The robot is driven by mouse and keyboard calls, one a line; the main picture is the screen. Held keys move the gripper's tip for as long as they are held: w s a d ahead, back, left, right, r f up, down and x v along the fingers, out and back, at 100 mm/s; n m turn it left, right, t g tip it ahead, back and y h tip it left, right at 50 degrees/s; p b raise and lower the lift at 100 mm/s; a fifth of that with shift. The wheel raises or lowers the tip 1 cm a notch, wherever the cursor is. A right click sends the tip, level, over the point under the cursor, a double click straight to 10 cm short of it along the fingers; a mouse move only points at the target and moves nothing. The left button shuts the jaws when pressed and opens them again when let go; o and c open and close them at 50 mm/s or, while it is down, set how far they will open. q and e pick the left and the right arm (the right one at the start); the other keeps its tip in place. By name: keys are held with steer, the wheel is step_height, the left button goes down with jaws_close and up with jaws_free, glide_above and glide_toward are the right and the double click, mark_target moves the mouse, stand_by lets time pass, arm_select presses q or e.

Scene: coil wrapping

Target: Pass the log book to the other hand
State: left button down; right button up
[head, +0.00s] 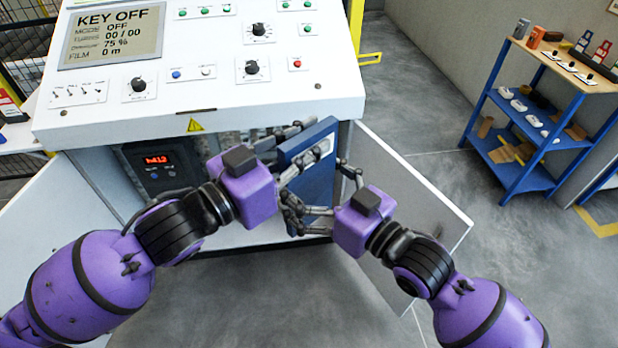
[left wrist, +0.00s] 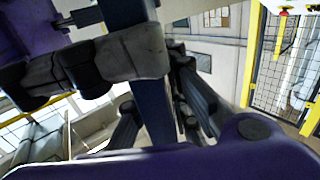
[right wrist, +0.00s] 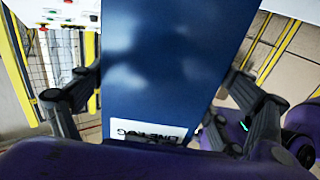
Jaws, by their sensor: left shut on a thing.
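The log book (head: 312,178) is a blue, flat, upright slab in front of the machine in the head view. My left gripper (head: 306,146) is shut on its upper part. In the left wrist view the book (left wrist: 156,118) shows edge-on between the left fingers. In the right wrist view its broad blue face (right wrist: 175,60) fills the middle, with a white label reading "LINE LOG" at the lower end. My right gripper (head: 318,188) is open, with its fingers spread to either side of the book's lower part. Whether they touch it is hard to tell.
The machine's sloped control panel (head: 215,85) stands just behind the book. An open white door (head: 420,190) is at the right of the cabinet, close to my right arm. A blue shelf (head: 535,130) with small items stands farther right. The grey floor between is clear.

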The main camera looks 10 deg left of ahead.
arm_select(q)
steer(key=shift+d+r, duration=0.1)
arm_select(e)
steer(key=shift+s+a, duration=0.1)
steer(key=shift+a, duration=0.05)
steer(key=c, duration=0.5)
arm_select(q)
steer(key=c, duration=1.6)
jaws_free()
arm_select(e)
steer(key=shift+r, duration=0.1)
